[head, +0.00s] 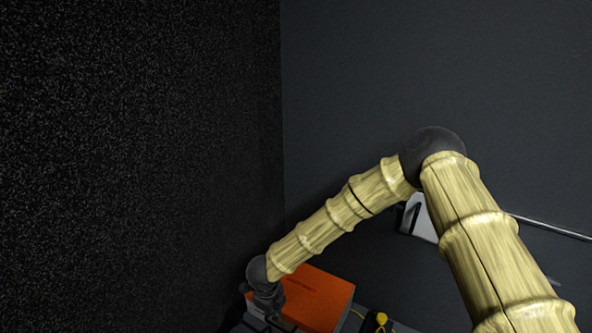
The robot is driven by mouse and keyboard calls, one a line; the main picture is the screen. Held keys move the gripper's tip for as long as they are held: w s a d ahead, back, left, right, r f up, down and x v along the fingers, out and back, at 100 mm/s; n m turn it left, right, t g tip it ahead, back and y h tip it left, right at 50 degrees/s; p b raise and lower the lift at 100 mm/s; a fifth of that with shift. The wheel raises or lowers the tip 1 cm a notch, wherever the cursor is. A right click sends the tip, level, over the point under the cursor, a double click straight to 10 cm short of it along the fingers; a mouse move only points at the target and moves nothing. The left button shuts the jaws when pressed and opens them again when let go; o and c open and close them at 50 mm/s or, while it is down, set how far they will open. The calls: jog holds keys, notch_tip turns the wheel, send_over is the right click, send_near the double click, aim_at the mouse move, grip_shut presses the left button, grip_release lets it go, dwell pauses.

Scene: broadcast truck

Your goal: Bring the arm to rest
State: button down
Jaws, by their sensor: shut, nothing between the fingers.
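My arm, with its bamboo-like links, reaches from the lower right up to a dark elbow and then down to the lower left. My gripper (267,303) is at the low end of the arm, dark and small in the picture. It is shut and holds nothing. It is in front of the left side of an orange box (318,298); I cannot tell whether it touches the box. The fingertips are hard to make out against the dark background.
A speckled black wall (140,150) fills the left, and a plain dark grey wall (400,70) stands behind. A yellow and black item (378,321) lies right of the box. A white object (423,220) and a metal rail (552,227) are behind the arm.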

jog(key=s+d+f+n+t, duration=0.1)
jog(key=s+d+f+n, duration=0.4)
jog(key=d, duration=0.5)
jog(key=s+d+f+n+t, duration=0.1)
jog(key=s+d+f+n, duration=0.2)
jog(key=s+d+n, duration=0.6)
jog(key=s+d+r+n+g, duration=0.1)
jog(key=s+d+n+g, duration=0.1)
jog(key=s+d+n, duration=0.5)
jog(key=s+d+r+n+g, duration=0.1)
jog(key=s+d+r+n, duration=0.15)
jog(key=s+d, duration=0.65)
notch_tip(320, 180, up, 18)
jog(key=s+a+p, duration=0.1)
jog(key=a+p, duration=0.1)
jog(key=p, duration=1.5)
jog(key=shift+f+y, duration=0.2)
jog(key=shift+y, duration=0.1)
jog(key=shift+m, duration=0.25)
